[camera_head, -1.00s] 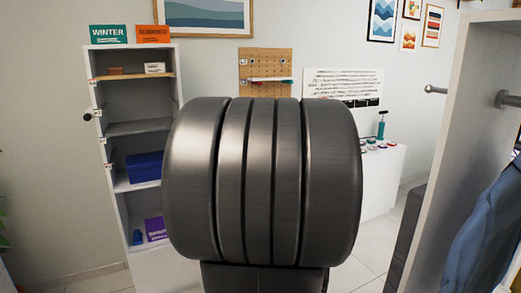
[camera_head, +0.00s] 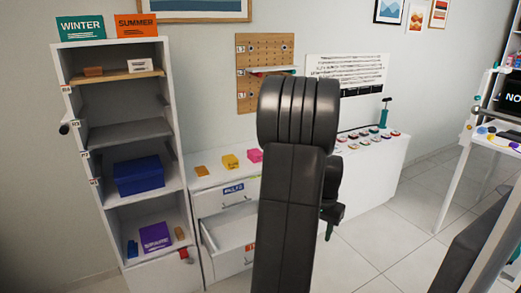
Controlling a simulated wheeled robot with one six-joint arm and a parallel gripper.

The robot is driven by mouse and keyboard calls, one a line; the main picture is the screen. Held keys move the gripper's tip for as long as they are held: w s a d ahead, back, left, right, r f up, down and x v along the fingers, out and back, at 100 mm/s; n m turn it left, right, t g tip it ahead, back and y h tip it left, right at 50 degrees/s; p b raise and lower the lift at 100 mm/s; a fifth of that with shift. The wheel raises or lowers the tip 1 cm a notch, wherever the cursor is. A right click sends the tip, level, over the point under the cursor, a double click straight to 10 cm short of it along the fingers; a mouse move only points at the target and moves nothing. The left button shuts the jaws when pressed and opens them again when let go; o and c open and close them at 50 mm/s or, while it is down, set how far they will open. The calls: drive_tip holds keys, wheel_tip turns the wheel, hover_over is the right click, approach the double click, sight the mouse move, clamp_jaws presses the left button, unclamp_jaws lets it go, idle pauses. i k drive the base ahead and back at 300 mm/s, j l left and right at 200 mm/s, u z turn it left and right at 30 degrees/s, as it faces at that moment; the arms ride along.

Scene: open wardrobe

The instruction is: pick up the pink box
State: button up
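A small pink box (camera_head: 255,155) sits on the top of a white drawer unit (camera_head: 208,178), at its back right. Its right side is partly hidden by my dark arm. A yellow box (camera_head: 230,161) and an orange box (camera_head: 202,171) stand to its left on the same top. My gripper (camera_head: 329,228) shows only in part, low behind my arm and to the right of the drawer unit. It is apart from the pink box. Whether its fingers are open or shut cannot be made out.
A drawer of the unit stands open (camera_head: 232,236). At left is a white shelf (camera_head: 167,120) with a blue box (camera_head: 139,174) and a purple box (camera_head: 155,237). A white counter (camera_head: 370,170) with several buttons stands right. Tiled floor (camera_head: 385,225) is free in front.

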sight(255, 155)
drive_tip(key=i+z, duration=0.7)
drive_tip(key=i, duration=0.15)
drive_tip(key=i+j+z, duration=0.2)
drive_tip(key=i+z, duration=0.15)
drive_tip(key=i+l+u, duration=0.1)
drive_tip(key=i+u, duration=0.2)
drive_tip(key=i, duration=0.15)
drive_tip(key=i+l+u, duration=0.25)
drive_tip(key=i, duration=0.15)
drive_tip(key=i+u, duration=0.2)
drive_tip(key=u, duration=0.25)
drive_tip(key=i+l+u, duration=0.15)
drive_tip(key=u, duration=0.3)
drive_tip(key=i+l+u, duration=0.15)
drive_tip(key=u, duration=0.35)
drive_tip(key=i+l+u, duration=0.1)
drive_tip(key=u, duration=0.35)
drive_tip(key=i+l+u, duration=0.15)
drive_tip(key=l+u, duration=0.25)
drive_tip(key=i+l+u, duration=0.15)
drive_tip(key=l+u, duration=0.25)
